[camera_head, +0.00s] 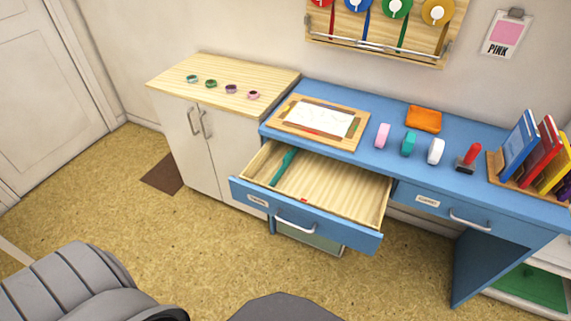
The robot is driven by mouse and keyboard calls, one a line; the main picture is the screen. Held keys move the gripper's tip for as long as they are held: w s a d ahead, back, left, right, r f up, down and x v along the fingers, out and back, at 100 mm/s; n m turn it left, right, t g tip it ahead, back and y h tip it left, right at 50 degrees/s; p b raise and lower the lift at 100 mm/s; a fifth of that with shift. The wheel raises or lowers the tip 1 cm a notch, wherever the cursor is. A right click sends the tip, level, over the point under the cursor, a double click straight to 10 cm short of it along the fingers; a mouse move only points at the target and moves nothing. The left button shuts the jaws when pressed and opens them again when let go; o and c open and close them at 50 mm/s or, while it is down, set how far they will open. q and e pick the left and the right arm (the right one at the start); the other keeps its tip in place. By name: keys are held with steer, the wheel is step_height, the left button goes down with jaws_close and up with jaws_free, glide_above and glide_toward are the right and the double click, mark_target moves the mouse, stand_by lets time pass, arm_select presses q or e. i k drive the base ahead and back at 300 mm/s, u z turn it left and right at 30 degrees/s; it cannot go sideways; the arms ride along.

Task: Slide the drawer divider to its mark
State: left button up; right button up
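The wooden drawer (340,190) of the blue desk stands pulled out, with its blue front and silver handle facing the room. The teal divider (283,168) is inside it, near the left side, running from back towards front. A small red mark (303,200) shows at the drawer's inner front edge, to the right of the divider's front end. The divider and the mark are apart. Neither of my grippers is in view.
The blue desk (387,168) bears a wooden board with paper (320,118), an orange pad (424,118), several small coloured items, a red-handled stamp (468,158) and a book rack. A second drawer (450,208) is closed. The floor (200,240) before the cabinet (205,145) is clear.

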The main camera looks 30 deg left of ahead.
mark_target(289, 156)
steer(key=k, duration=0.6)
steer(key=z, duration=0.55)
steer(key=i, duration=0.9)
steer(key=u, duration=0.65)
steer(key=i, duration=0.75)
steer(key=u, duration=0.7)
